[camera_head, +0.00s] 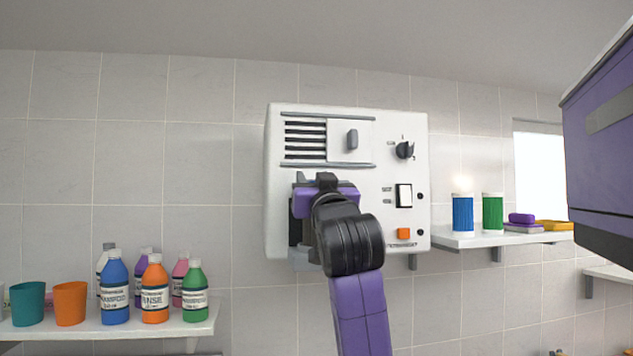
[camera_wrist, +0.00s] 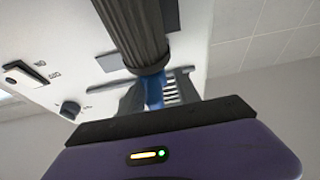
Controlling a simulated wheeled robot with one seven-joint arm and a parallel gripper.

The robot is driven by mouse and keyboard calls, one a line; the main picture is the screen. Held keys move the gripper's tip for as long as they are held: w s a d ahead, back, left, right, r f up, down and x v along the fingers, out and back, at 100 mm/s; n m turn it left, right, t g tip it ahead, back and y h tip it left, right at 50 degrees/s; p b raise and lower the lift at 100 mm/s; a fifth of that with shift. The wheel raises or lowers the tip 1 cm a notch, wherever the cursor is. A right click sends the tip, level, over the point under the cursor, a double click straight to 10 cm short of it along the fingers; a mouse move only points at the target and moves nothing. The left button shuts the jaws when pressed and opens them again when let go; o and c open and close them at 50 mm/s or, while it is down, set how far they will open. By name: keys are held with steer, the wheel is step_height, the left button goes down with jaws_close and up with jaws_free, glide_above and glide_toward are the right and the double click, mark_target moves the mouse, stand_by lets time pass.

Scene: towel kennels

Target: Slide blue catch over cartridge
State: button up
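A white wall unit (camera_head: 345,119) has a bay at its lower left, mostly hidden behind my arm. In the wrist view a dark ribbed cartridge (camera_wrist: 132,28) stands out along the unit's front. A small blue part, which looks like the blue catch (camera_wrist: 154,92), shows at the cartridge's end. My gripper (camera_wrist: 158,92) has its two grey fingers on either side of the blue part. Part of the vent shows between the blue part and the right finger, so the fingers look apart. In the head view my gripper (camera_head: 322,182) is at the bay, and the catch is hidden.
The unit also carries a vent with a sliding cover (camera_head: 340,142), a knob (camera_head: 404,150), a rocker switch (camera_head: 404,195) and an orange button (camera_head: 403,233). A right shelf (camera_head: 460,240) holds blue and green ribbed cylinders. A left shelf (camera_head: 110,330) holds bottles and cups.

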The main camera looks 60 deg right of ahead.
steer(key=shift+s, duration=0.1)
steer(key=b+v, duration=0.3)
steer(key=v, duration=0.4)
steer(key=shift+s+a, duration=0.2)
steer(key=shift+a, duration=0.1)
steer(key=shift+f, duration=0.15)
